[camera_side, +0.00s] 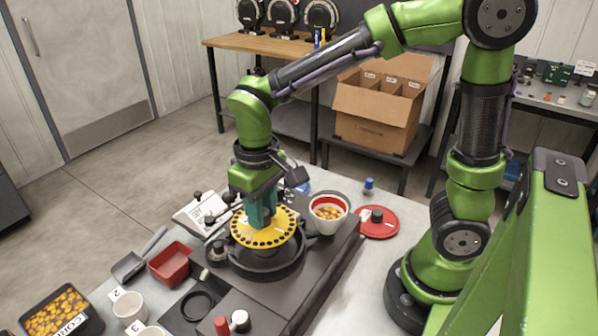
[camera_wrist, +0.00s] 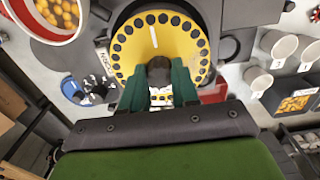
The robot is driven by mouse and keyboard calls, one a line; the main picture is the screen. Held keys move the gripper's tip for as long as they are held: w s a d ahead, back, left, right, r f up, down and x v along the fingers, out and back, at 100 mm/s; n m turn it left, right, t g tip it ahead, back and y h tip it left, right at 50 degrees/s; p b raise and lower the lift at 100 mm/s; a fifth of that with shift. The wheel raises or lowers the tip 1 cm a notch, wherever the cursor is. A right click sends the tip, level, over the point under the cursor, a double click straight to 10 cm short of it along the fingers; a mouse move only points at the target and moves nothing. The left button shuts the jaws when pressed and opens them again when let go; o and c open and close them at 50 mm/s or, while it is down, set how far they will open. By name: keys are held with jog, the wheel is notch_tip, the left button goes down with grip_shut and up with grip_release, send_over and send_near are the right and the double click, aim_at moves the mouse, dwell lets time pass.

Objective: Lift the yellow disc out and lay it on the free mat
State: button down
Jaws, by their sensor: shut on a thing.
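The yellow disc (camera_side: 282,234) has a ring of dark holes near its edge and a black central knob (camera_wrist: 160,68). My gripper (camera_side: 260,222) points down with its green fingers (camera_wrist: 159,85) on either side of the knob, shut on it. The disc looks raised above the dark round housing (camera_side: 270,270). The wrist view shows the disc's holed face and a white line on it (camera_wrist: 154,37). The fingers hide part of the disc. I cannot make out for certain which surface is the free mat.
A bowl of yellow-orange seeds (camera_side: 329,213) stands close right of the disc. A red disc with a black knob (camera_side: 377,222) lies farther right. A blue disc (camera_wrist: 71,90) shows in the wrist view. A red bin (camera_side: 171,265) and white cups (camera_side: 129,308) stand left.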

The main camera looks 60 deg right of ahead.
jog(key=shift+r, duration=0.4)
notch_tip(320, 180, up, 5)
jog(key=shift+d+r, duration=0.1)
jog(key=shift+d, duration=0.05)
jog(key=d+m, duration=0.1)
jog(key=m, duration=0.1)
jog(key=w+d+m, duration=0.1)
jog(key=d+m, duration=0.3)
jog(key=shift+w+d+m, duration=0.2)
jog(key=shift+w+m, duration=0.1)
jog(key=shift+w, duration=0.1)
jog(key=s+d+m, duration=0.2)
jog(key=d+m, duration=1.9)
jog(key=m, duration=0.3)
jog(key=shift+n, duration=0.3)
jog(key=shift+s+a+f, duration=0.1)
jog(key=shift+s+f, duration=0.05)
jog(key=shift+f, duration=9.55)
jog(key=shift+f, duration=0.4)
